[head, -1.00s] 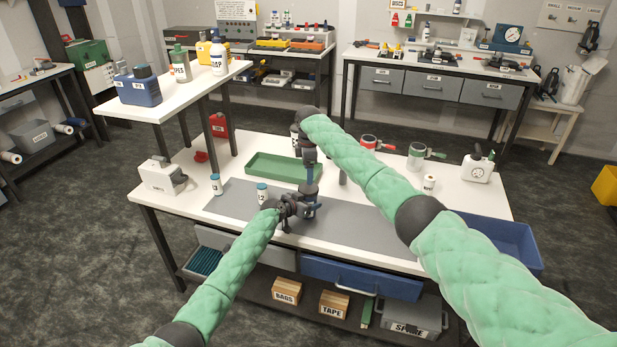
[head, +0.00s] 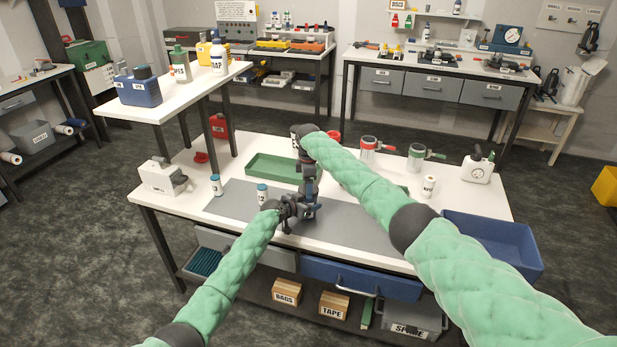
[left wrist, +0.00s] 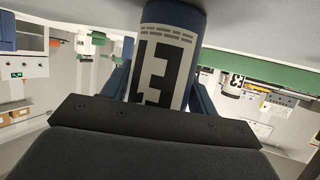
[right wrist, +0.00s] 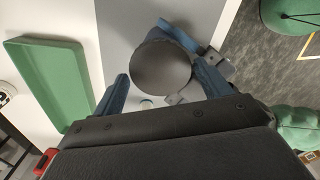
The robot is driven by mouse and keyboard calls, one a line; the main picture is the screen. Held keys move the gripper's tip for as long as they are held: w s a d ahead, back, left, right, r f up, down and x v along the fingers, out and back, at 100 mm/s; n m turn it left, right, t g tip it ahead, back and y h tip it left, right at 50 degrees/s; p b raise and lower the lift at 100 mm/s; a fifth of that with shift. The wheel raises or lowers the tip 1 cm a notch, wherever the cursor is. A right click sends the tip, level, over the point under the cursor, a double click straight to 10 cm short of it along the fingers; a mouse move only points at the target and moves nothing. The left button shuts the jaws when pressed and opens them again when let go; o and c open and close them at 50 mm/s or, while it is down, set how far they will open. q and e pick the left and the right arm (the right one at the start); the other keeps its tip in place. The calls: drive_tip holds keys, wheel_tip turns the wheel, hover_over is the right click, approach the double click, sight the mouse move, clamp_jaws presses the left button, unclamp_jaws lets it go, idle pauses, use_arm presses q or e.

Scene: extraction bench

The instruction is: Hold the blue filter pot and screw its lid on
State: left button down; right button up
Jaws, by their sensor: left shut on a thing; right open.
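The blue filter pot (left wrist: 180,14), with a white label in black lettering, stands between the fingers of my left gripper (left wrist: 160,85) in the left wrist view. That gripper (head: 303,210) is shut on it over the grey mat. In the right wrist view a dark round lid (right wrist: 161,68) shows from above, seemingly on the pot; whether it is threaded cannot be told. My right gripper (right wrist: 163,85) is open, its fingers either side of the lid's near edge, with no clear contact. In the head view my right gripper (head: 309,185) is directly above the left and hides most of the pot.
A green tray (head: 270,168) lies behind the grippers. A blue bin (head: 495,243) is at the bench's right end. The grey mat (head: 360,228) is clear right of the grippers.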

drive_tip(key=shift+f, duration=0.7)
drive_tip(key=c, duration=0.8)
drive_tip(key=o, duration=1.1)
drive_tip(key=shift+r, duration=0.15)
drive_tip(key=shift+r, duration=2.15)
drive_tip(key=shift+o, duration=1.1)
wheel_tip(320, 180, up, 12)
